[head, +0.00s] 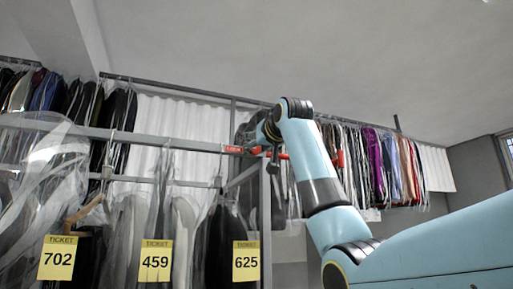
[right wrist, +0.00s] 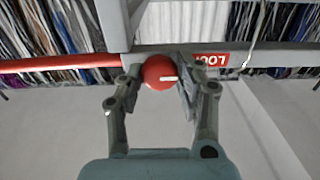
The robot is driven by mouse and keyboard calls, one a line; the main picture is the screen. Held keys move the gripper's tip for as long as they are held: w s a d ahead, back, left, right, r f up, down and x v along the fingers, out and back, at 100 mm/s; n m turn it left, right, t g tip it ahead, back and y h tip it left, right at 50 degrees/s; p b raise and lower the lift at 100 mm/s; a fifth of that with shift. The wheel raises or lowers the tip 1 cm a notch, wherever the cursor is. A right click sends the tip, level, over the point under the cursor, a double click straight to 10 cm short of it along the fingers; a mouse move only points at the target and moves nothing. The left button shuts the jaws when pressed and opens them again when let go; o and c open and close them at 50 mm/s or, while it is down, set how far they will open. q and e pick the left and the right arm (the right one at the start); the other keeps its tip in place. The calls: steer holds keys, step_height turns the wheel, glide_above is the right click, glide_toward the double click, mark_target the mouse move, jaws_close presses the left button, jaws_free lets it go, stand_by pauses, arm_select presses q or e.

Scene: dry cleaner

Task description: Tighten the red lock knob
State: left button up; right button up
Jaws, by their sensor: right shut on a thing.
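The round red lock knob (right wrist: 158,72) sits on a grey rail in the right wrist view, with a short white mark on its face. My right gripper (right wrist: 160,88) has its two fingers around the knob, one on each side, and is shut on it. In the head view my right gripper (head: 268,152) is at the rail's end by the post, and the knob is hard to make out there. A red label reading LOCK (right wrist: 211,60) is beside the knob; it also shows in the head view (head: 233,149). My left gripper is not in view.
A red bar (right wrist: 62,63) runs left from the knob's joint in the right wrist view. Bagged garments with yellow tickets, such as 625 (head: 246,261), hang below the grey rail (head: 170,142). More clothes (head: 385,165) hang behind my right arm.

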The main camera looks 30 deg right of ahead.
steer(key=m+b, duration=0.2)
steer(key=m, duration=0.2)
steer(key=m+b, duration=0.2)
steer(key=m, duration=0.3)
steer(key=shift+d+f+b, duration=0.15)
steer(key=shift+b, duration=0.2)
steer(key=m+b, duration=0.2)
steer(key=m, duration=0.2)
steer(key=shift+m, duration=0.4)
steer(key=shift+m+b, duration=1.2)
steer(key=shift+m, duration=0.8)
steer(key=o, duration=1.1)
steer(key=shift+d, duration=0.1)
steer(key=shift+s, duration=0.15)
